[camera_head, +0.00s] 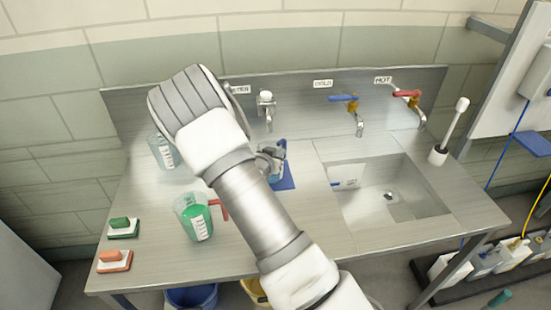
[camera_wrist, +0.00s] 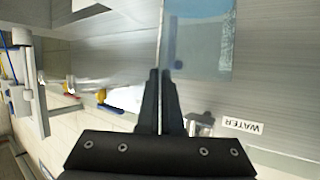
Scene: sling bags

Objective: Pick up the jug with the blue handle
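My gripper (camera_wrist: 160,72) is over the counter, its dark fingers close together with only a thin gap between them. A clear bluish jug (camera_wrist: 197,35) is right at the fingertips in the wrist view, with a small blue part beside them. I cannot tell whether the fingers hold it. A jug with a red handle (camera_head: 194,217) and green contents stands left of my arm. Another clear jug (camera_head: 161,151) stands at the back left, its handle not visible.
Water, blue-handled cold (camera_head: 345,99) and red-handled hot (camera_head: 407,95) taps line the back wall. A sink (camera_head: 395,205) lies to the right, with a brush in a holder (camera_head: 438,156) behind it. Green (camera_head: 122,229) and orange (camera_head: 114,261) scrubbers lie at front left.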

